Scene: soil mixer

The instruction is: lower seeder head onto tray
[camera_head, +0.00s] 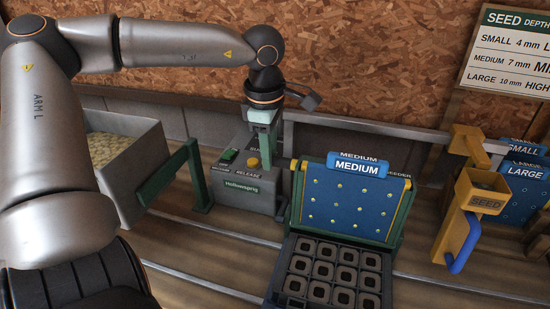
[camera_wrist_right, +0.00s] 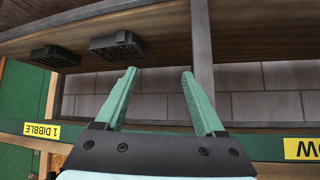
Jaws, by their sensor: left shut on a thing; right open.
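The seeder head (camera_head: 351,204) is a blue plate with small pale studs and a "MEDIUM" label. It stands tilted up in a green frame behind the tray. The dark tray (camera_head: 331,273) has several square cells and lies in front of and below it. My left gripper (camera_head: 268,165) points down left of the seeder head, in front of the grey control box. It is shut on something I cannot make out. My right gripper (camera_wrist_right: 158,72) shows in the right wrist view, open, with nothing between its fingers.
The grey control box (camera_head: 243,199) carries a green switch and a yellow button. A bin of pale material (camera_head: 113,145) stands left. A yellow seed hopper (camera_head: 482,193) and blue "LARGE" plate (camera_head: 523,195) stand right. The right wrist view shows a "1 DIBBLE" label (camera_wrist_right: 42,130).

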